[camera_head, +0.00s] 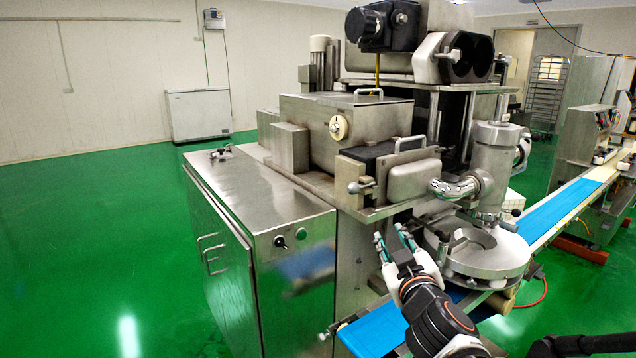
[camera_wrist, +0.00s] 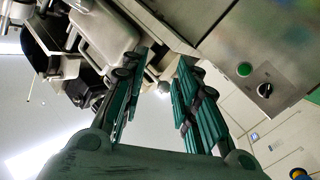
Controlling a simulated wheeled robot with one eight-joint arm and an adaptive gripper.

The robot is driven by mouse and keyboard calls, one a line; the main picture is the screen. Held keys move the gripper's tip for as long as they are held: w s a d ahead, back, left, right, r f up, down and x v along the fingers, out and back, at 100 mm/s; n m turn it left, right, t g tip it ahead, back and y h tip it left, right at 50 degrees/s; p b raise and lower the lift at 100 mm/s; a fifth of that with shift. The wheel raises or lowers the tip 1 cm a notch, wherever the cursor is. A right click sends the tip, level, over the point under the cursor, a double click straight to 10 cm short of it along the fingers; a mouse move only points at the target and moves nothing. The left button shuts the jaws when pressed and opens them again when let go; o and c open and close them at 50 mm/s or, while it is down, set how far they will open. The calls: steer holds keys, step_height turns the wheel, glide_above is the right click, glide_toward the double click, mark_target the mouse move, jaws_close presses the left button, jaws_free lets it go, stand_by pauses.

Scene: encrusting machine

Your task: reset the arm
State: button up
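My gripper (camera_head: 391,238) is raised in front of the encrusting machine (camera_head: 365,137), at the lower middle of the head view. It is just left of the round metal disc (camera_head: 487,258) and above the blue conveyor belt (camera_head: 372,335). In the wrist view my gripper (camera_wrist: 160,88) has its two green-padded fingers apart, with nothing between them. The wrist view looks at the machine at a steep tilt. A green button (camera_wrist: 244,69) and a black knob (camera_wrist: 265,90) on its panel lie to the right of the fingers.
The steel cabinet (camera_head: 215,265) of the machine stands left of my gripper. A metal cylinder (camera_head: 496,165) rises above the disc to the right. A horizontal pipe (camera_head: 452,188) joins it. The green floor (camera_head: 90,250) at the left is clear.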

steer(key=s+d+f+m+g+h, duration=0.1)
steer(key=s+d+f+m+g, duration=0.25)
steer(key=s, duration=0.35)
steer(key=s+d+f+m+g+h, duration=0.2)
steer(key=s+d+f+g, duration=0.15)
steer(key=s, duration=0.35)
steer(key=s+a+f+g+y, duration=0.2)
steer(key=s+g, duration=0.1)
steer(key=s, duration=0.6)
steer(key=shift+s+a+f, duration=0.15)
steer(key=shift+a+f, duration=0.05)
